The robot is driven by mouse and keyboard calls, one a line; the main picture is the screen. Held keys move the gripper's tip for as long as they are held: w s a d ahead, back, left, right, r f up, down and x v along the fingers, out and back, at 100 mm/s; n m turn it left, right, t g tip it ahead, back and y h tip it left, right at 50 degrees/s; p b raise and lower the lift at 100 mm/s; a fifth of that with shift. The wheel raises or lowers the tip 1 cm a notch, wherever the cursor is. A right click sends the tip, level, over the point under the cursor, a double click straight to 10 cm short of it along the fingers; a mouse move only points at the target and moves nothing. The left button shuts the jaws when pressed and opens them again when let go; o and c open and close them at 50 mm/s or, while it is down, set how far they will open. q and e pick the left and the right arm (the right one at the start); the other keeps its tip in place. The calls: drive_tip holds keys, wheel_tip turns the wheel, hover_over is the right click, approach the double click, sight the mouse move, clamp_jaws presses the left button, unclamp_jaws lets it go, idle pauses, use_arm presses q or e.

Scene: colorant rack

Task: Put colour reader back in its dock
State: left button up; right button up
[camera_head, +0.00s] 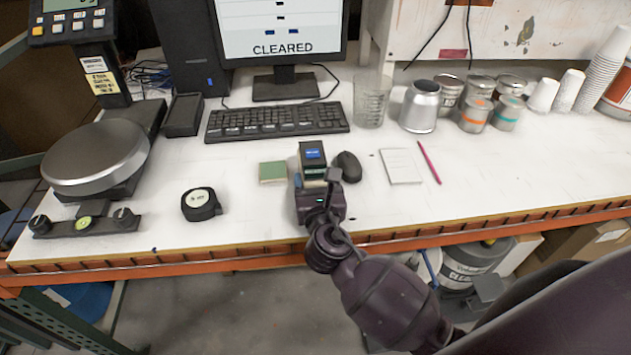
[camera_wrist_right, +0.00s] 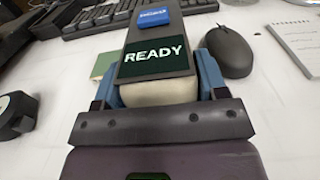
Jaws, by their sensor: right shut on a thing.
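The colour reader (camera_head: 312,155) is a dark, box-like device with a blue button and a screen. In the right wrist view its screen (camera_wrist_right: 155,57) reads READY. My right gripper (camera_head: 315,182) is shut on its near end, with one blue-grey finger on each side. The reader points away from me over the bench, in front of the keyboard; I cannot tell its exact height. A black, tray-like holder (camera_head: 183,115), apparently the dock, stands left of the keyboard and looks empty. My left gripper is not in view.
Beside the reader are a green pad (camera_head: 272,172) and a black mouse (camera_head: 347,167). The keyboard (camera_head: 277,121) lies behind it. A tape measure (camera_head: 201,204) and a round-topped scale (camera_head: 96,157) are left. A glass beaker (camera_head: 371,101) and cans stand right. The front bench strip is mostly clear.

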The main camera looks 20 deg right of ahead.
drive_tip(key=o, duration=1.5)
